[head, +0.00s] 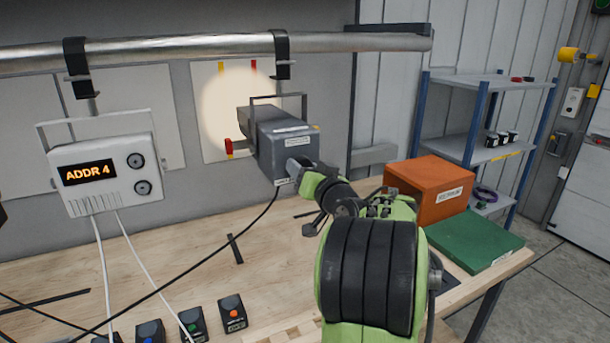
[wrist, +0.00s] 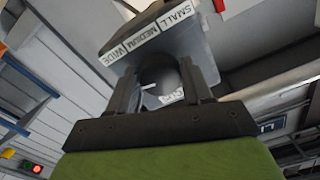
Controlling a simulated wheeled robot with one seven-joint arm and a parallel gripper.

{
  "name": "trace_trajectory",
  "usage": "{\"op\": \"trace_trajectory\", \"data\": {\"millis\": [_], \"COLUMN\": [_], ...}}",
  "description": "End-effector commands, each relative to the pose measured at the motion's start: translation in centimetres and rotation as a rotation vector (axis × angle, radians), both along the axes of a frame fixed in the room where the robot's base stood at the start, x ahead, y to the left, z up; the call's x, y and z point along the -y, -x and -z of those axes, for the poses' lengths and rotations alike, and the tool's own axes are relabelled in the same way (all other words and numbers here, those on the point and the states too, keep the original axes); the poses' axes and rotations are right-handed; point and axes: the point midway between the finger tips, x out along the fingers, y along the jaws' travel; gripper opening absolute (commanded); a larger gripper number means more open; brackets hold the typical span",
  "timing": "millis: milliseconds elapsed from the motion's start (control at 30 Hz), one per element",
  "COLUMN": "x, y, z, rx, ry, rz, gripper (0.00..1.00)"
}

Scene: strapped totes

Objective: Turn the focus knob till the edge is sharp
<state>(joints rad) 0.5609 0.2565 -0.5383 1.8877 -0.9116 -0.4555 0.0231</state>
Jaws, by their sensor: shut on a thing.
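A grey lamp (head: 280,138) hangs from the pipe by a black clamp and throws a pale round light spot (head: 222,100) on the white panel behind it. The spot's rim looks soft, though it is small here and partly hidden by the lamp. My gripper (head: 299,167) is at the lamp's near end. In the wrist view my gripper (wrist: 163,85) has its two fingers on either side of a dark round knob (wrist: 158,73) and is shut on it. Labels SMALL, MEDIUM and WIDE (wrist: 147,33) show on the housing above the knob. The head view hides the knob.
A white box reading ADDR 4 (head: 108,175) hangs at left. A black cable (head: 200,262) runs from the lamp across the bench. Several button boxes (head: 232,313) stand in front. An orange box (head: 430,190) and green case (head: 473,240) sit right of my arm.

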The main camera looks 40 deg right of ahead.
Motion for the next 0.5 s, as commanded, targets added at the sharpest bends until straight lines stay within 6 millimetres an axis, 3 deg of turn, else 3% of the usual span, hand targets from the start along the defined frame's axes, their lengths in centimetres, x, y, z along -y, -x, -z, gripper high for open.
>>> {"op": "trace_trajectory", "data": {"millis": [200,233,367,500], "x": [0.0,0.0,0.0,0.0], "y": [0.01,0.01,0.01,0.0], "z": [-0.01,-0.01,-0.01,0.0], "rx": [-0.002,-0.002,-0.002,-0.002], "ry": [-0.001,-0.001,0.0,0.0], "rz": [0.0,0.0,0.0,0.0], "gripper": [0.2,0.53,0.73,0.75]}}
